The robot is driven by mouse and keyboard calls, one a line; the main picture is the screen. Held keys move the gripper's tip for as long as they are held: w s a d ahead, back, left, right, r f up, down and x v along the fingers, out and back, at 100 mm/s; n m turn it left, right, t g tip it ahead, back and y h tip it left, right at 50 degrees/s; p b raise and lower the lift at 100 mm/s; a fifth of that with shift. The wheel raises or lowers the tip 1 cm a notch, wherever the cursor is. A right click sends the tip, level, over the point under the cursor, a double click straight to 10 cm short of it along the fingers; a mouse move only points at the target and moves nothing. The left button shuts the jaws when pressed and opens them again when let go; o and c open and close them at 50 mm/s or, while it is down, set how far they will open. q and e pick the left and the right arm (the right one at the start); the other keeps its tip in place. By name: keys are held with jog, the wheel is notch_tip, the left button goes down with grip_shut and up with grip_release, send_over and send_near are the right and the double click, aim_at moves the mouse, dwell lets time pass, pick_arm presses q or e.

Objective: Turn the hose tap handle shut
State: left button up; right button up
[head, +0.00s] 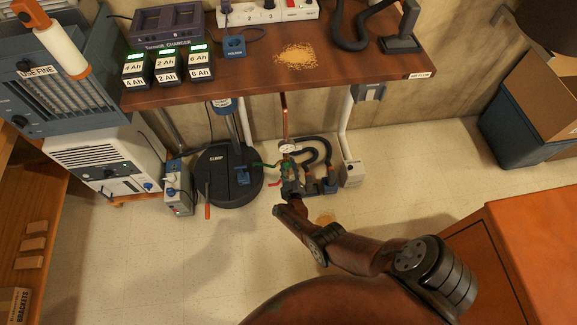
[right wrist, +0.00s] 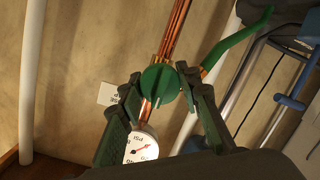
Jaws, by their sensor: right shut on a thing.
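In the right wrist view a round green handle with a raised bar (right wrist: 158,84) sits on a brass fitting of a copper pipe (right wrist: 179,28). My right gripper (right wrist: 161,92) has its dark fingers on both sides of this handle and is shut on it. In the head view my right gripper (head: 290,184) is low at the pipework under the bench, and its fingers and the handle are small and partly hidden there. A curved green lever (right wrist: 240,40) stands to the right in the wrist view. My left gripper is not in view.
A round white gauge (right wrist: 142,146) is close to my fingers; it also shows in the head view (head: 289,148). Black hoses (head: 322,150) curve to the right of the pipework. The bench (head: 240,88) overhangs behind. A black round device (head: 222,172) stands left. The floor in front is mostly clear.

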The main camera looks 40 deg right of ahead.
aim_at(288, 169)
jog(key=shift+a+f, duration=0.1)
jog(key=shift+a, duration=0.15)
jog(key=o, duration=1)
jog(key=shift+c, duration=0.2)
jog(key=shift+o, duration=1)
jog(key=shift+d, duration=0.15)
jog(key=shift+s+a, duration=0.5)
jog(key=shift+a, duration=0.05)
jog(key=shift+d+v, duration=0.15)
jog(key=shift+v, duration=1.4)
jog(key=shift+d+v, duration=0.1)
jog(key=shift+v, duration=1.45)
jog(key=shift+s, duration=0.1)
